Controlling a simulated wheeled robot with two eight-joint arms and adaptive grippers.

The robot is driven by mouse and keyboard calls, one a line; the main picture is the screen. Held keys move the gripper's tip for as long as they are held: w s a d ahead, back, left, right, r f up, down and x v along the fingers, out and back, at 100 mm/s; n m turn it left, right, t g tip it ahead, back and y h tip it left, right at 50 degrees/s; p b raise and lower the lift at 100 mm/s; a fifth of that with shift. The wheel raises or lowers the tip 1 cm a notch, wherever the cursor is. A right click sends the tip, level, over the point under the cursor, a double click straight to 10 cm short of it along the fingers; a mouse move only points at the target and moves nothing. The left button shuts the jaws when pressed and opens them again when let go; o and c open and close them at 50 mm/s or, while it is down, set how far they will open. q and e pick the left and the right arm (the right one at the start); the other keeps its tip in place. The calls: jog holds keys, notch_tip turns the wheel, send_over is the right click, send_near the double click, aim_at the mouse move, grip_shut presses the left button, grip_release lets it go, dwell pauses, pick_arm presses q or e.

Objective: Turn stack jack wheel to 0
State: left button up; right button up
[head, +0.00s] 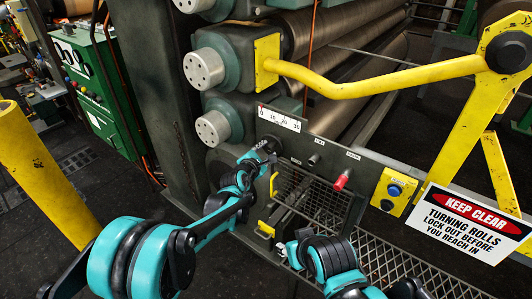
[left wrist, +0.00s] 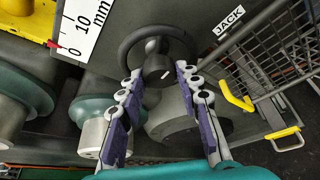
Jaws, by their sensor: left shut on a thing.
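The dark jack wheel (left wrist: 134,37) fills the upper middle of the left wrist view, near a JACK label. My left gripper (left wrist: 158,75) is shut on the wheel, with a finger on either side of its hub. In the head view the left gripper (head: 262,156) reaches the panel below the scale and hides most of the wheel. The white mm scale (head: 284,119) has a small red pointer at its 0 end; the pointer (left wrist: 52,44) also shows in the left wrist view. My right gripper (head: 291,250) is low in the head view, apart from the wheel; its jaws are unclear.
A red knob (head: 341,180) stands out from the panel right of the wheel. A mesh guard (head: 320,200) with yellow handles (head: 273,186) lies below. A yellow button box (head: 393,192), a yellow bar (head: 380,83) and a keep-clear sign (head: 470,222) are at the right.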

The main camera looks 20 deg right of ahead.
pick_arm(q)
jog(key=shift+f+m, duration=0.15)
jog(key=shift+m, duration=0.15)
dwell(0.4)
jog(key=o, duration=1.2)
jog(key=shift+c, duration=0.2)
jog(key=shift+t, duration=0.3)
jog(key=v, duration=1.2)
